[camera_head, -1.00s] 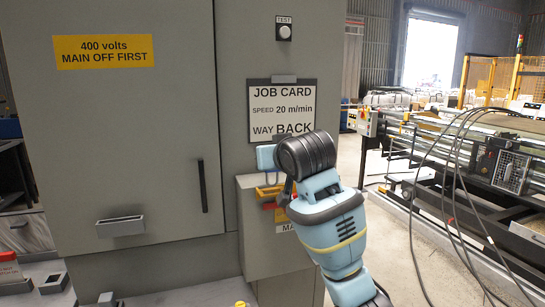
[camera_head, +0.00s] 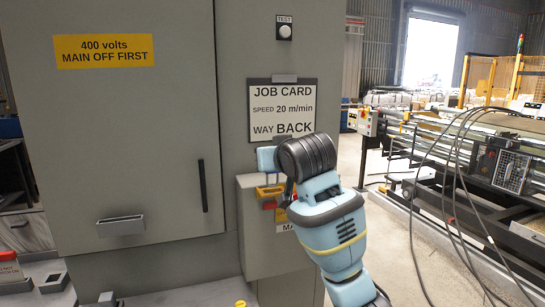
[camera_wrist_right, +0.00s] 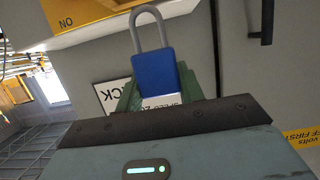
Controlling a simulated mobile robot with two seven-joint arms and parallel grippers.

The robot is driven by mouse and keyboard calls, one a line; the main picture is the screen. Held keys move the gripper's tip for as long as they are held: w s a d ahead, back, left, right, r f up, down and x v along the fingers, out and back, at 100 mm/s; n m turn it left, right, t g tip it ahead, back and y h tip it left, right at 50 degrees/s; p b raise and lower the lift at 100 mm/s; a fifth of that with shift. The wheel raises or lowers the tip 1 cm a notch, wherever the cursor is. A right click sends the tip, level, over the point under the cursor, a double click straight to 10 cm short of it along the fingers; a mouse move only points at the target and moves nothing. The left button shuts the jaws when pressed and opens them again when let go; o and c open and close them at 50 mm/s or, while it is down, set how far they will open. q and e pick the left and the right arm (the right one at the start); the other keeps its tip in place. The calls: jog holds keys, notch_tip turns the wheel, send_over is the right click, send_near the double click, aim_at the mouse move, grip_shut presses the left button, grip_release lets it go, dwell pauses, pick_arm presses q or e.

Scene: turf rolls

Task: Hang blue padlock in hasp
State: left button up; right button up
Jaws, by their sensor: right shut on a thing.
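The blue padlock (camera_wrist_right: 155,73) is held between the fingers of my right gripper (camera_wrist_right: 165,92) in the right wrist view. Its grey shackle sticks out away from the gripper. The shackle appears to point down towards the yellow part. I cannot tell whether they touch. My left gripper is out of view.
The grey cabinet (camera_head: 130,180) with a black handle (camera_head: 203,186) fills the left. A job card (camera_head: 281,110) hangs above the switch box (camera_head: 256,248). Loose cables (camera_head: 455,170) and a roller machine stand at right. Open floor lies between.

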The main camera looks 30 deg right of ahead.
aim_at(273, 176)
jog(key=shift+f, duration=2.3)
jog(key=o, duration=1.1)
jog(key=v, duration=0.7)
jog(key=shift+s, duration=0.4)
jog(key=shift+a, duration=0.1)
